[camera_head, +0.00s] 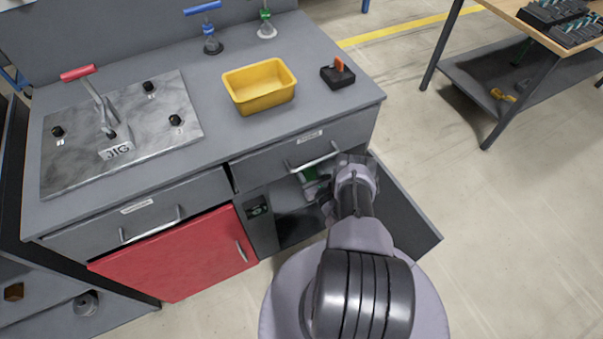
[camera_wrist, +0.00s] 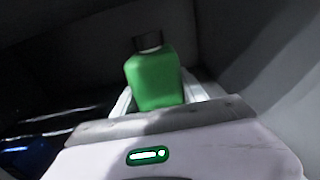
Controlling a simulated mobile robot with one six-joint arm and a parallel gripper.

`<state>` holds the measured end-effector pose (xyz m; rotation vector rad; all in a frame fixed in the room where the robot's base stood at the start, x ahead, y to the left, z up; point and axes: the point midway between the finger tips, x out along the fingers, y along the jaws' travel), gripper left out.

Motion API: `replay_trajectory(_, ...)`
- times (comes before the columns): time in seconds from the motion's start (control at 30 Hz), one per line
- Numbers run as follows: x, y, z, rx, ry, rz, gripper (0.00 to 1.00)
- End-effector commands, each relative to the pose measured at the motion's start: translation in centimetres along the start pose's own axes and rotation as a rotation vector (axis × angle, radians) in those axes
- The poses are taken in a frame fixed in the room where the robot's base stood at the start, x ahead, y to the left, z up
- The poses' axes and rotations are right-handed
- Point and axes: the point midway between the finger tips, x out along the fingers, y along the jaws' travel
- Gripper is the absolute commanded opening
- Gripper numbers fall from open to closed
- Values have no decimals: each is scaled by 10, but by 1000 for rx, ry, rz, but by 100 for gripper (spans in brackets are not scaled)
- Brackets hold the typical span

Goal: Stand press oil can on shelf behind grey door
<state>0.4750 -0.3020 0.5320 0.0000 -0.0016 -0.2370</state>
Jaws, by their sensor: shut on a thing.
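The press oil can is a green bottle with a dark cap, seen upright in the wrist view (camera_wrist: 153,78). In the head view a bit of its green (camera_head: 309,174) shows under the right drawer, inside the cupboard. My gripper (camera_wrist: 160,100) is shut on the can; its pale fingers show on both sides of it. The grey door (camera_head: 408,205) stands open to the right of my arm. The shelf (camera_head: 298,228) inside the cupboard is dark and mostly hidden by my arm. I cannot tell whether the can touches the shelf.
A red door (camera_head: 180,258) is shut at the left of the cupboard. The right drawer handle (camera_head: 314,158) juts out just above my gripper. On the bench top are a yellow bin (camera_head: 258,88), a black block with an orange part (camera_head: 338,74) and a fixture plate (camera_head: 125,130).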

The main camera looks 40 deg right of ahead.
Motion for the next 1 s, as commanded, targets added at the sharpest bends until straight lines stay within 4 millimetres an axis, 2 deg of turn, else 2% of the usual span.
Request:
replay_trajectory(0.03,0,0,-14,0,0,0,0)
replay_trajectory(0.1,0,0,-28,-1,0,1,0)
replay_trajectory(0.3,0,0,-26,0,0,0,0)
replay_trajectory(0.33,0,0,-27,0,1,1,56)
replay_trajectory(0.4,0,0,-27,0,1,1,70)
replay_trajectory(0.43,0,0,-27,0,1,1,72)
replay_trajectory(0.77,-5,0,-26,1,3,0,72)
replay_trajectory(0.87,-25,0,-24,3,5,-3,72)
replay_trajectory(1.0,-66,-1,-27,4,4,-6,72)
